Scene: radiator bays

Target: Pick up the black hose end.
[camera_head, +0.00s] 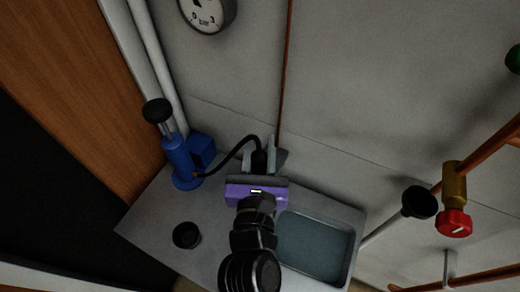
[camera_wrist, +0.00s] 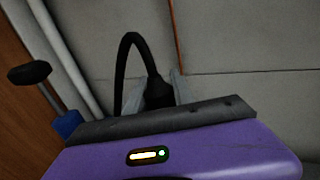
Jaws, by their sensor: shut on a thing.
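The black hose end (camera_head: 259,161) sits between the two pale grey fingers of my gripper (camera_head: 260,153), which is shut on it. The wrist view also shows the hose end (camera_wrist: 158,94), partly hidden by the edge of my purple gripper body. The black hose (camera_wrist: 122,62) arches up from the hose end and runs left to the blue pump (camera_head: 182,162). I cannot tell whether the hose end touches anything below it.
A grey shelf carries the pump, a round black cup (camera_head: 187,235) and a blue-grey tray (camera_head: 353,250). A copper pipe (camera_head: 285,70) runs up the wall behind.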

